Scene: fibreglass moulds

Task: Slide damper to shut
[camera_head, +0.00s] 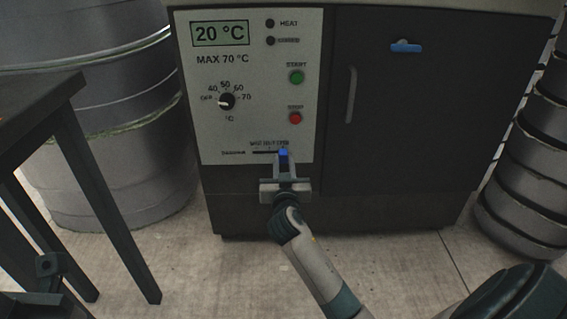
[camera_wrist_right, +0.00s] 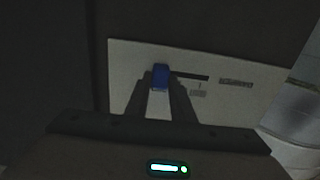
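The damper is a blue slider knob (camera_head: 284,153) at the right end of a dark horizontal slot (camera_head: 264,152), low on the oven's pale control panel. Small print above the slot is hard to read. My right gripper (camera_head: 284,160) reaches up to the panel with one finger on each side of the knob. In the right wrist view, the blue knob (camera_wrist_right: 160,76) fills the gap between the fingertips, and the slot (camera_wrist_right: 190,77) runs off to the right. My left gripper (camera_head: 47,267) shows only partly, dark, at the lower left; its fingers are unclear.
The panel (camera_head: 250,70) has a 20 °C display, a temperature dial (camera_head: 227,101), a green button (camera_head: 296,77) and a red button (camera_head: 295,118). The oven door (camera_head: 410,120) is closed. A metal drum (camera_head: 95,150), a dark table (camera_head: 35,100) and stacked rings (camera_head: 535,150) flank the oven.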

